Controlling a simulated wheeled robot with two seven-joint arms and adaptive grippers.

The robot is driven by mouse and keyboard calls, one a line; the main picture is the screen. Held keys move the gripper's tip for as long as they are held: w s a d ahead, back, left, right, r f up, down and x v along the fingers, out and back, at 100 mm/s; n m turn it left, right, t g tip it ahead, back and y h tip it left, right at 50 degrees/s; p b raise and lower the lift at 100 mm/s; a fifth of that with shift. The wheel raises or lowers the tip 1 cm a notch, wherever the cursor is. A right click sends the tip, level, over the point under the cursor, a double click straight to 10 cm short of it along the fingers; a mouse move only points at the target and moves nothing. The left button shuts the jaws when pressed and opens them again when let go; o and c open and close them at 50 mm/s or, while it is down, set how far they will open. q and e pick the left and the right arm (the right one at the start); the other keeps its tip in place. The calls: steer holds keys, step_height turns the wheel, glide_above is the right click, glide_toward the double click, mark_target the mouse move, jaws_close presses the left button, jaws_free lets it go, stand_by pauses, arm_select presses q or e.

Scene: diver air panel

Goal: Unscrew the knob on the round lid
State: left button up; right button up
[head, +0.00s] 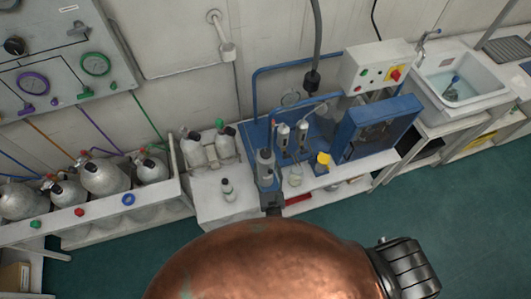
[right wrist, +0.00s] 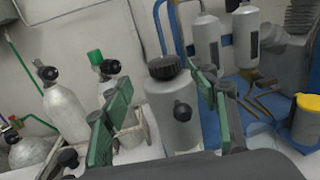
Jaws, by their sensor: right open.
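My right gripper (head: 267,178) reaches in over the white bench; in the right wrist view (right wrist: 162,100) its two green-sided fingers are apart, with nothing held. A grey canister (right wrist: 170,122) shows between and beyond them. It has a round black cap (right wrist: 165,67) and a round black knob (right wrist: 182,111) on its front. I cannot tell whether this is the task's round lid and knob. No contact between the fingers and the knob is visible. My left gripper is not in view.
Grey gas cylinders (right wrist: 66,108) stand left of the canister. To the right are hanging grey cylinders (right wrist: 207,40), a yellow-capped jar (right wrist: 307,118) and a blue fan unit (head: 375,132). A small bottle (head: 228,190) stands on the bench. A sink (head: 458,85) is far right.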

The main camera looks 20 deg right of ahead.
mark_target(267, 159)
steer(key=shift+w+d+f, duration=0.15)
steer(key=shift+d+f, duration=0.05)
steer(key=w, duration=0.2)
steer(key=w+d, duration=0.1)
steer(key=w, duration=0.4)
steer(key=shift+w+d+p, duration=0.15)
steer(key=shift+p, duration=0.15)
steer(key=shift+c, duration=0.3)
steer(key=shift+f, duration=0.1)
steer(key=c, duration=1.1)
